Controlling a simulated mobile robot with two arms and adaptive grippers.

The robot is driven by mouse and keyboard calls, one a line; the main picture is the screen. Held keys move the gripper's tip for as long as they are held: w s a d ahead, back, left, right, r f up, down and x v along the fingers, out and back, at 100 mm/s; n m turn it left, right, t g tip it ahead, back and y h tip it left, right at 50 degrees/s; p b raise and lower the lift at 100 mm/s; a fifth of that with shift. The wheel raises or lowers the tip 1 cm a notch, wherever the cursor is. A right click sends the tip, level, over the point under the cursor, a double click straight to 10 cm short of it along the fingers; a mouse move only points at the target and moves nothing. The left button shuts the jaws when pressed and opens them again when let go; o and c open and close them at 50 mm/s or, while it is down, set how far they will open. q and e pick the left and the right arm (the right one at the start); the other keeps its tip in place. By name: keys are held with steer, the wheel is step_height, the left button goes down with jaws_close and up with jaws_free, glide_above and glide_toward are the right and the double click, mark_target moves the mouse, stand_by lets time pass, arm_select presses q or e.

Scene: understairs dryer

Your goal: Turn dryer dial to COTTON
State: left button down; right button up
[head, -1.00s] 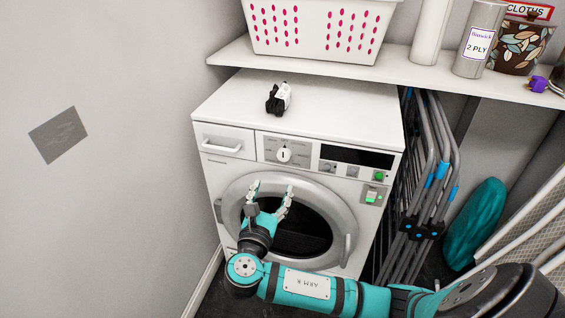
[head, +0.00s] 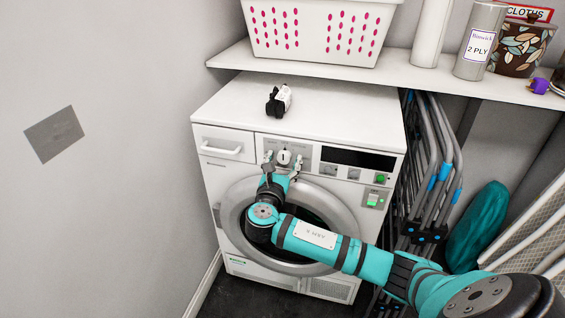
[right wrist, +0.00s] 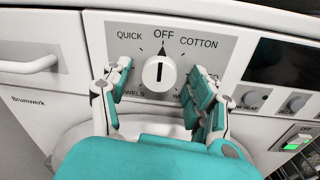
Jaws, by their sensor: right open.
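The white dryer (head: 230,179) stands against the left wall under a shelf. Its round white dial (right wrist: 159,73) sits on a grey label plate, and it also shows in the head view (head: 284,157). The dial's dark mark points straight up at OFF. My left gripper is not in view.
A drawer handle (right wrist: 29,64) lies left of the dial. A dark display (head: 358,158), small knobs and a green-lit switch (head: 373,199) lie to its right. A black-and-white item (head: 279,101) rests on top. A folded rack (head: 428,180) stands to the right.

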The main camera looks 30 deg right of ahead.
steer(key=shift+c, duration=0.4)
steer(key=c, duration=1.1)
steer(key=shift+o, duration=0.2)
